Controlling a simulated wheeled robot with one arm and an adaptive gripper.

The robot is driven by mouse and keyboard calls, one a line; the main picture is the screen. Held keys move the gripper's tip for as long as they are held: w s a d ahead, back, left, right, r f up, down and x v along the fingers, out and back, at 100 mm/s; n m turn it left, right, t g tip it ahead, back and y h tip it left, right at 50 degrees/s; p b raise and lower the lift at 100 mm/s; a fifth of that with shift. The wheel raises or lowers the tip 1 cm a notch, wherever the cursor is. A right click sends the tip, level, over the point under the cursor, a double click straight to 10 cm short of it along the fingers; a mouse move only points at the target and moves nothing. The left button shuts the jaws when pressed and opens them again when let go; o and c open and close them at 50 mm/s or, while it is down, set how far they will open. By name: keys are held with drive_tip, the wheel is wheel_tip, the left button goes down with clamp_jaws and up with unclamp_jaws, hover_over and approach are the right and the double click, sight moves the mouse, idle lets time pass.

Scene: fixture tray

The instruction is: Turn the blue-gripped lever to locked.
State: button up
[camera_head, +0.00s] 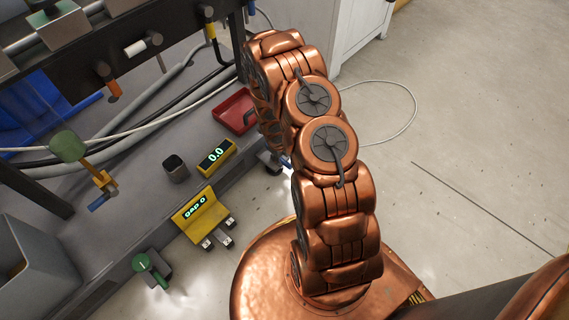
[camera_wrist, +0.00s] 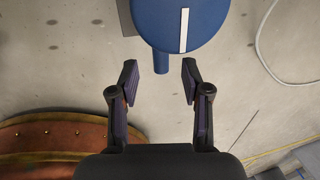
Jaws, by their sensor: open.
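In the wrist view, a blue round disc (camera_wrist: 182,20) with a white stripe fills the top middle. A short blue grip (camera_wrist: 160,62) sticks out from its lower edge; I take this to be the blue-gripped lever. My gripper (camera_wrist: 160,80) is open, with its fingertips on either side of the grip's end. A gap shows on both sides, and depth is hard to judge. In the head view my arm hides the gripper and nearly all of the lever. Only a small bluish patch shows beside my arm.
In the head view, the grey bench holds a red tray (camera_head: 235,111), a yellow display reading 0.0 (camera_head: 217,156), a dark cup (camera_head: 175,168), and a yellow "gap 0" block (camera_head: 200,215). A green-handled part (camera_head: 142,262) stands at the front edge. Open floor (camera_head: 470,130) lies right.

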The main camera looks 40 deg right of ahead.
sight(285, 162)
drive_tip(key=f+b, duration=0.1)
drive_tip(key=f, duration=0.1)
drive_tip(key=d+f, duration=0.1)
drive_tip(key=f, duration=0.1)
drive_tip(key=shift+w+f+b, duration=0.2)
drive_tip(key=shift+b, duration=0.15)
clamp_jaws()
idle(0.3)
